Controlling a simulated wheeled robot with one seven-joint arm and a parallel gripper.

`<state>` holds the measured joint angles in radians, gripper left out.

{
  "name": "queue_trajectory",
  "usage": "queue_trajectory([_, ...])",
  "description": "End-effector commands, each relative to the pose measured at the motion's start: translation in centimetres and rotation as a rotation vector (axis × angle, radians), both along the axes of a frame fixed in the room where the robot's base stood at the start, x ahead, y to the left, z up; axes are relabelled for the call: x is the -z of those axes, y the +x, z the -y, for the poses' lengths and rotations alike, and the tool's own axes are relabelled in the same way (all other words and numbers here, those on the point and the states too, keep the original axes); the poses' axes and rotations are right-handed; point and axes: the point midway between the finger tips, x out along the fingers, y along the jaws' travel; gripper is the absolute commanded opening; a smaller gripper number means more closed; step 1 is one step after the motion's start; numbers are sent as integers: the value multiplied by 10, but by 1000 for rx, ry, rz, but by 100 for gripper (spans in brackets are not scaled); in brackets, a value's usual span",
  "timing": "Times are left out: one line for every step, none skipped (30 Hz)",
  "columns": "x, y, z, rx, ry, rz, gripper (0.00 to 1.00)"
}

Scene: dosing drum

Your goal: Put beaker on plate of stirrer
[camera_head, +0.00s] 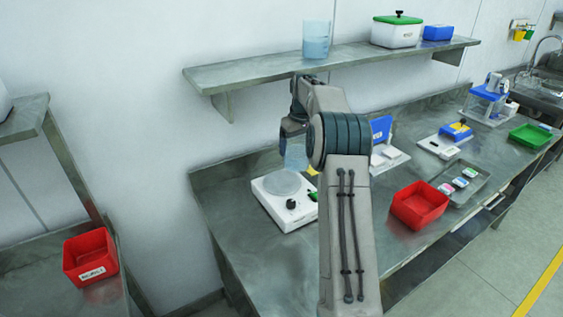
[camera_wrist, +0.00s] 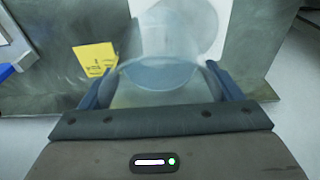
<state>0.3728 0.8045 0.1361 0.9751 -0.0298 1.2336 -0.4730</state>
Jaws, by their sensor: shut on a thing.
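The stirrer (camera_head: 287,213) is a white unit with a round grey plate (camera_head: 283,183) and a dark knob, standing on the left part of the metal bench. A clear beaker (camera_head: 295,154) shows beside my arm, just above the plate. In the wrist view the beaker (camera_wrist: 165,55) is between the two blue fingers of my gripper (camera_wrist: 157,88), which is shut on it. The stirrer's round plate (camera_wrist: 195,25) shows past and through the beaker. I cannot tell exactly how large the gap between beaker and plate is. My arm hides most of the gripper in the head view.
A wall shelf (camera_head: 250,72) above holds a larger container of bluish liquid (camera_head: 316,40) and a green-lidded box (camera_head: 397,31). A red bin (camera_head: 419,204) stands right of my arm, near a tray (camera_head: 470,185). A yellow label (camera_wrist: 95,58) lies beside the stirrer.

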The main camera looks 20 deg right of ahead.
Motion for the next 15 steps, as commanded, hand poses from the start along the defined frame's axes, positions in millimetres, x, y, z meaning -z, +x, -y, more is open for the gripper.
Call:
queue_trajectory([3, 4, -11, -3, 0, 0, 39])
queue_trajectory([7, 6, -16, -2, 0, -1, 39])
queue_trajectory([11, 8, -22, -1, 0, 0, 39])
queue_trajectory([14, 10, -27, 0, 0, 1, 39])
queue_trajectory([17, 11, -31, 0, 0, 1, 39])
queue_trajectory([20, 13, -35, 1, -1, 1, 39])
queue_trajectory([22, 14, -38, 2, 0, 2, 39])
queue_trajectory([24, 15, -40, 3, 0, 2, 39])
queue_trajectory([25, 16, -42, 3, 0, 2, 39])
queue_trajectory([27, 16, -44, 3, 0, 2, 39])
queue_trajectory([28, 16, -45, 3, 0, 2, 39])
queue_trajectory([30, 17, -45, 3, 0, 2, 39])
queue_trajectory([32, 17, -45, 4, 0, 2, 39])
queue_trajectory([35, 17, -45, 4, 0, 1, 39])
queue_trajectory([41, 16, -45, 4, 0, -1, 39])
